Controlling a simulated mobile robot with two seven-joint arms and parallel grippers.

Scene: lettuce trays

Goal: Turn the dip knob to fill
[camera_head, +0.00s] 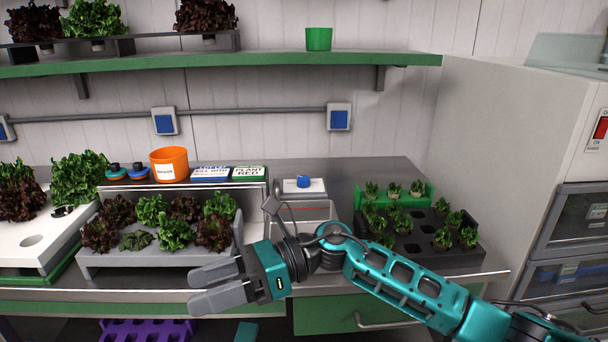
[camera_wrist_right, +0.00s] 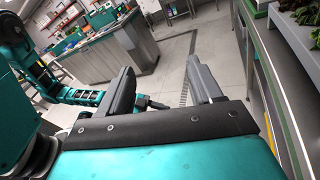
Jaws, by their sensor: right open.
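The dip knob (camera_head: 304,181) is a small blue knob on a white box (camera_head: 291,189) at the back of the counter, in the middle of the head view. A clear, shallow basin (camera_head: 312,210) lies in front of the box, partly hidden by my right arm. My right gripper (camera_head: 190,289) is open and empty in front of the counter's front edge, nearer to me and to the left of the knob. In the right wrist view its two fingers (camera_wrist_right: 163,85) are apart, with only floor between them. My left gripper is not in the head view.
A grey tray of lettuces (camera_head: 110,262) stands left of the basin, and a black seedling tray (camera_head: 400,255) stands right of it. An orange pot (camera_head: 170,165) and signs (camera_head: 249,173) stand behind. A green shelf (camera_head: 280,60) runs above. A tall cabinet (camera_head: 500,150) bounds the right.

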